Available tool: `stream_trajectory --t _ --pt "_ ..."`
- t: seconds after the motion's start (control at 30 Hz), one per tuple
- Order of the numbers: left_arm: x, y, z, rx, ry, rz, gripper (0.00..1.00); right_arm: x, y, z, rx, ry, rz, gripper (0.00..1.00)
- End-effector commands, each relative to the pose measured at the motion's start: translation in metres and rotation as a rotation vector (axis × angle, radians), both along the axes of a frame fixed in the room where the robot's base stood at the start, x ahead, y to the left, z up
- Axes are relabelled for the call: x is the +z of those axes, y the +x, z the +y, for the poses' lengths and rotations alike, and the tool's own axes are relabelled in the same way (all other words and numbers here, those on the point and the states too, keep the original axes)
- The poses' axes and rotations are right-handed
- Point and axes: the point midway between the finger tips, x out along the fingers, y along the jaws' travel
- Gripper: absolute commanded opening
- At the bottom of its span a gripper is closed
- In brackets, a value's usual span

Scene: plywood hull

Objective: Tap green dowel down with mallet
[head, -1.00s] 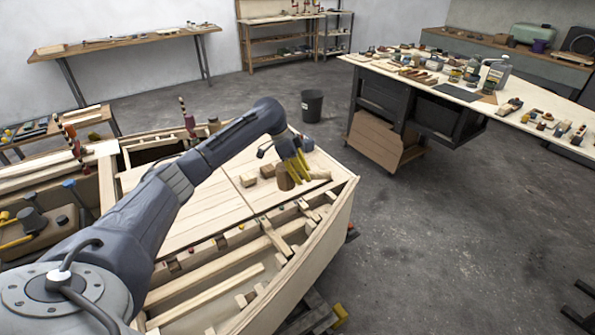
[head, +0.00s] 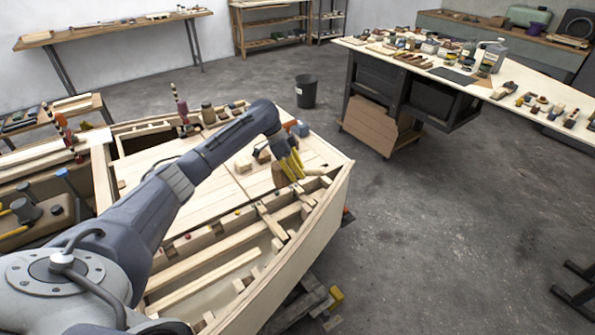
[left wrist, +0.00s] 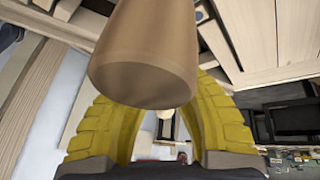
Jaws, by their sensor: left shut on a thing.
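My left gripper (head: 291,166), with yellow fingers, is shut on the mallet (head: 279,176), whose brown wooden head hangs beside the fingertips above the hull's near side. In the left wrist view the mallet head (left wrist: 145,60) is a large brown cylinder in front of the curved yellow fingers. The green dowel (head: 237,212) seems to be one of the small coloured spots along the rail, left of and below the mallet; it is too small to be sure. My right gripper is out of view.
The plywood hull (head: 335,195) fills the lower left. A crowded workbench (head: 440,71) is at the right; open floor lies between.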

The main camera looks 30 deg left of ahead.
Motion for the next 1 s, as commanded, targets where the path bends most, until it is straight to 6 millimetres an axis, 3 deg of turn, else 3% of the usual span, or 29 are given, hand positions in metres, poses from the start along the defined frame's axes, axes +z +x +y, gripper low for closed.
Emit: stream_trajectory --t 0.5,0.73,1.0 --pt "0.000 0.000 0.000 0.001 -0.001 0.000 0.00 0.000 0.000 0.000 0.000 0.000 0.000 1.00" --pt "-0.047 -0.001 -0.001 0.002 -0.003 0.004 0.00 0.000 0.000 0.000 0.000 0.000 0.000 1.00" --pt "-0.033 0.001 0.000 0.001 -0.001 -0.002 0.00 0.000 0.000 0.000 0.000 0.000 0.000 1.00"
